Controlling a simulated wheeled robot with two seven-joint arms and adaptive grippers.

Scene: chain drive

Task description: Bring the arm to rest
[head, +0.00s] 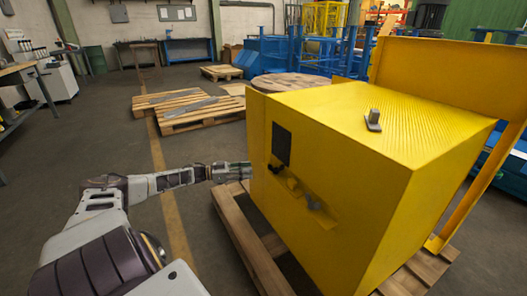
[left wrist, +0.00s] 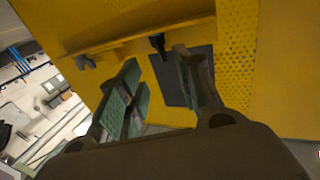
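My left arm reaches in from the left in the head view. Its gripper (head: 234,171) is at the left side of the yellow machine (head: 345,215), and its fingertips are hard to make out there. In the left wrist view the gripper (left wrist: 160,85) is open, with a clear gap between its two fingers and nothing held. Beyond the fingers is the yellow face with a dark panel (left wrist: 184,82), a small black lever (left wrist: 158,44) and a grey knob (left wrist: 86,62). I cannot tell whether the fingers touch the machine. My right gripper is not in view.
The machine stands on a wooden pallet (head: 243,233), with a small grey metal piece (head: 373,121) on top. A yellow upright panel (head: 440,72) rises behind it. More pallets (head: 200,116) lie farther back. The floor left of the yellow line is mostly open.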

